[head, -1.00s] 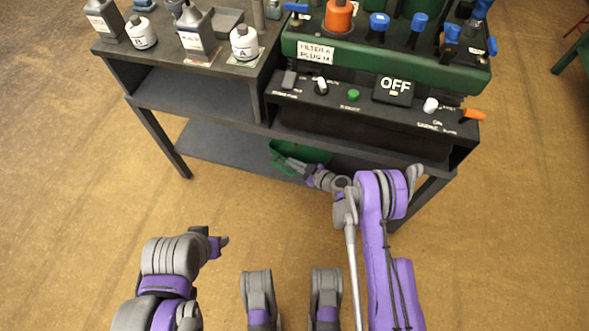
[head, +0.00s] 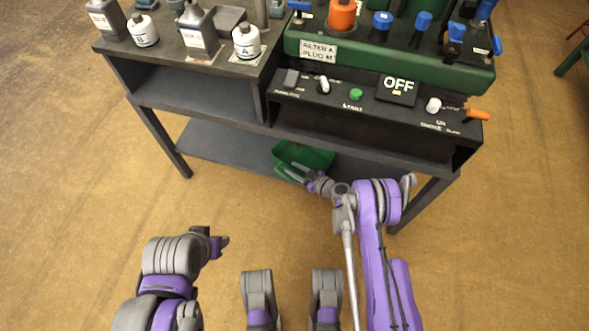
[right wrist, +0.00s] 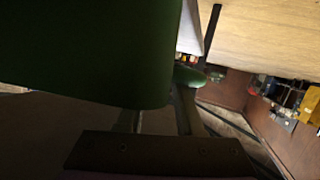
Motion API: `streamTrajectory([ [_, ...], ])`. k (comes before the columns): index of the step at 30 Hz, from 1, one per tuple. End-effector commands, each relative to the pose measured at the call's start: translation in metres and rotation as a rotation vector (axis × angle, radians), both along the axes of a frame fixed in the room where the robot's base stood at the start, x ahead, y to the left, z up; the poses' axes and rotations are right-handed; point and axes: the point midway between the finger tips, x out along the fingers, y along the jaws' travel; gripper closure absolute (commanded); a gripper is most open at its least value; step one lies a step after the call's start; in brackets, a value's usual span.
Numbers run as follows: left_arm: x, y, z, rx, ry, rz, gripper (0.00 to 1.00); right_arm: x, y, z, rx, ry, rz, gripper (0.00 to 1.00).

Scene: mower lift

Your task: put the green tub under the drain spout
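The green tub (head: 318,158) is at the front edge of the table's lower shelf, partly under the upper deck. My right gripper (head: 297,173) is at the tub's near side, with its fingers spread apart around the near wall. In the right wrist view the tub (right wrist: 90,50) fills the upper left as a dark green mass and hides part of one finger. My left gripper (head: 222,243) is away from the table at the lower left; its finger gap does not show clearly. I cannot make out the drain spout.
The dark table has a lower shelf (head: 225,150). On top are bottles (head: 247,41), a green unit (head: 400,52) with blue and orange caps, and a control panel with an OFF display (head: 397,88). The floor in front is clear.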

Motion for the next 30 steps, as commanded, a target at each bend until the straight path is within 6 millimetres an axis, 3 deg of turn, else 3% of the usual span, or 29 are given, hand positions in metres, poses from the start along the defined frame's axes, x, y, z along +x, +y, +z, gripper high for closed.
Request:
streamTrajectory([
  [10,0.000,0.000,0.001,0.000,0.000,0.000,0.50,-0.004,-0.006,0.004,-0.001,0.000,-0.002,0.65],
  [22,-0.003,0.000,0.017,0.000,0.001,0.000,0.50,-0.056,-0.063,0.029,-0.001,-0.001,-0.004,0.65],
  [30,-0.004,0.000,0.022,0.000,0.000,0.000,0.50,-0.076,-0.083,0.037,0.000,0.000,0.000,0.65],
])
